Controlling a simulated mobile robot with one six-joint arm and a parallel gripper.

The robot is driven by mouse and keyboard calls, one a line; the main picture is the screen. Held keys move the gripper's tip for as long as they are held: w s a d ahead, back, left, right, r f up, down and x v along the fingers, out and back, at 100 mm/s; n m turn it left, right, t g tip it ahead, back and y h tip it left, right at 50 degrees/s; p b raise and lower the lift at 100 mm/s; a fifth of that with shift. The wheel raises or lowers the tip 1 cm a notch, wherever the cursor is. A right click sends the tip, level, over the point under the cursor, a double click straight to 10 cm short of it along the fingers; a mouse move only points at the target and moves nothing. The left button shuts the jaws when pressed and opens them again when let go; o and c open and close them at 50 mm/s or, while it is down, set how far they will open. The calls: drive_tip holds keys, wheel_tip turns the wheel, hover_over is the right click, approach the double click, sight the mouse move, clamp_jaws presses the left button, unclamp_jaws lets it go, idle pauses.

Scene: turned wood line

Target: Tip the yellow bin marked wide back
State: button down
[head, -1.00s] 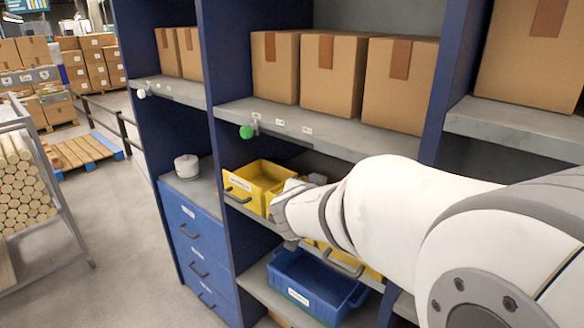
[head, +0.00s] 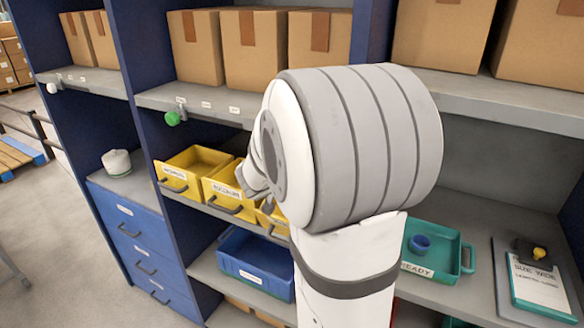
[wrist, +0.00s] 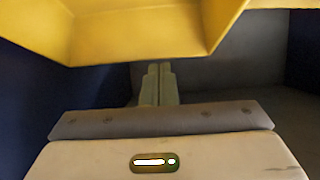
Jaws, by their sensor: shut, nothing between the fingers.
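Several yellow bins stand in a row on the middle shelf in the head view. The left yellow bin (head: 196,164) and the one beside it (head: 224,184) show white labels, too small to read surely. A third yellow bin (head: 270,217) is mostly hidden behind my arm, so I cannot tell which bin is marked wide. In the wrist view my gripper (wrist: 160,70) is shut and empty. A yellow bin (wrist: 150,30) fills the top of that view, its lower edge just above my fingertips. Contact cannot be told.
A blue bin (head: 254,265) sits on the lower shelf. At right are a green tray (head: 448,262) with a blue cup (head: 420,243) and a clipboard (head: 541,286) reading "SIZE WIDE". Cardboard boxes (head: 255,46) fill the shelf above.

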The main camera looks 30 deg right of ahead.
drive_tip(key=shift+w+d+f, duration=0.1)
drive_tip(key=shift+w+d, duration=0.05)
drive_tip(key=shift+d, duration=0.1)
drive_tip(key=y+p, duration=0.1)
drive_tip(key=p, duration=0.3)
drive_tip(key=d+g+p, duration=0.1)
drive_tip(key=p, duration=0.2)
drive_tip(key=shift+w+d+f+y+p, duration=0.1)
drive_tip(key=shift+w+f+y+p, duration=0.05)
drive_tip(key=shift+w+y+p, duration=0.25)
drive_tip(key=shift+d+f+p, duration=0.2)
drive_tip(key=shift+p, duration=0.15)
drive_tip(key=shift+w+d+f, duration=0.2)
drive_tip(key=shift+d+f, duration=0.05)
drive_tip(key=shift+f, duration=0.2)
drive_tip(key=shift+w+d+f, duration=0.15)
drive_tip(key=shift+d+f, duration=0.1)
drive_tip(key=shift+f, duration=0.15)
